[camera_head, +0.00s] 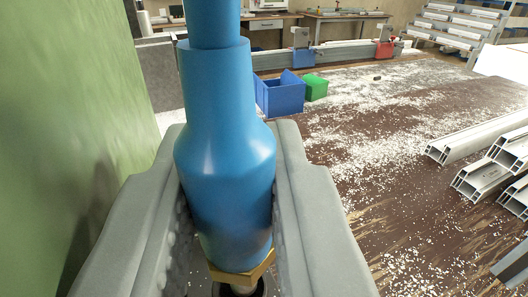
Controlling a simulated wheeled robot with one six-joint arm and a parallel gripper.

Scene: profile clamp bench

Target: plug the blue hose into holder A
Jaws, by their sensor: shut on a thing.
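The blue hose (223,150) fills the middle of the view. Its thick end sleeve is between the two grey fingers of my gripper (228,205), which is shut on it. The hose runs up out of the top of the picture. A brass hex fitting (243,273) with a metal tip sits at its lower end, close above or at a dark round opening (240,291) at the bottom edge. I cannot tell whether the tip is inside that opening. No label for holder A can be read.
A green wall or panel (80,120) stands close on the left. White profiles (480,140) lie on the right. A bench with blue and red clamps (385,48) is behind.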

